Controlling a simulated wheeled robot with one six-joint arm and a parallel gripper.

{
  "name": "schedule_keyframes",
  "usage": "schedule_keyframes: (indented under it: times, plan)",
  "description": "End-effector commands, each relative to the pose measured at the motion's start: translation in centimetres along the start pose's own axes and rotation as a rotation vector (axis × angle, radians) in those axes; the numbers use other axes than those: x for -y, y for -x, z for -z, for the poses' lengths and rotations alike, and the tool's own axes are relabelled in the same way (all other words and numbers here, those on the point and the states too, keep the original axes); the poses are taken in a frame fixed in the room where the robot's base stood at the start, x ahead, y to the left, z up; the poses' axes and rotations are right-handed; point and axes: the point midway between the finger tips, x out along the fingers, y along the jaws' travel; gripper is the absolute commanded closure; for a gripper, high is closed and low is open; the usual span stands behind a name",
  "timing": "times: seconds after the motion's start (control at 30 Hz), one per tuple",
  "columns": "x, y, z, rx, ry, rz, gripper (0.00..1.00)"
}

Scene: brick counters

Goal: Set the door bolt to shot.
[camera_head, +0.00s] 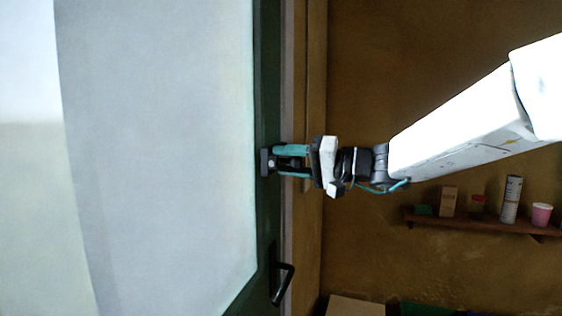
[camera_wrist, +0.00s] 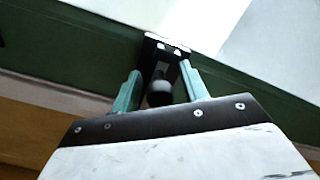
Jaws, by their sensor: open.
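The door bolt is a small black fitting (camera_head: 266,162) on the green edge of the door. In the wrist view its black plate (camera_wrist: 166,48) sits on the green frame, and its round dark knob (camera_wrist: 160,94) sticks out toward my camera. My gripper (camera_head: 279,161) reaches the bolt from the right. Its teal fingers (camera_wrist: 161,74) are open, one on each side of the knob; I cannot tell whether either touches it. The fingers hide part of the bolt in the head view, and I cannot tell which way it is set.
The door (camera_head: 165,150) has a large pale panel and a black pull handle (camera_head: 283,283) below the bolt. A wooden post (camera_head: 313,80) stands beside it. A wall shelf (camera_head: 480,224) at right carries several small items, including a pink cup (camera_head: 541,215). A tan box (camera_head: 355,306) is below.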

Motion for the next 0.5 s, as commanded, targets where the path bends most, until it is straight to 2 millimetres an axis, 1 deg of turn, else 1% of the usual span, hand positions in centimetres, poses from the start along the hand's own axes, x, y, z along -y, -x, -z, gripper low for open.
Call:
schedule_keyframes:
  times: [0.03,0.17,0.47,0.5]
  plan:
    - [0.0,-0.7,-0.1,0.002,0.0,0.002,0.56]
    - [0.0,-1.6,0.0,0.001,-0.001,0.0,0.56]
    - [0.0,-1.8,0.0,0.0,-0.001,0.0,0.56]
    - [0.0,-1.8,0.0,0.0,-0.001,0.0,0.67]
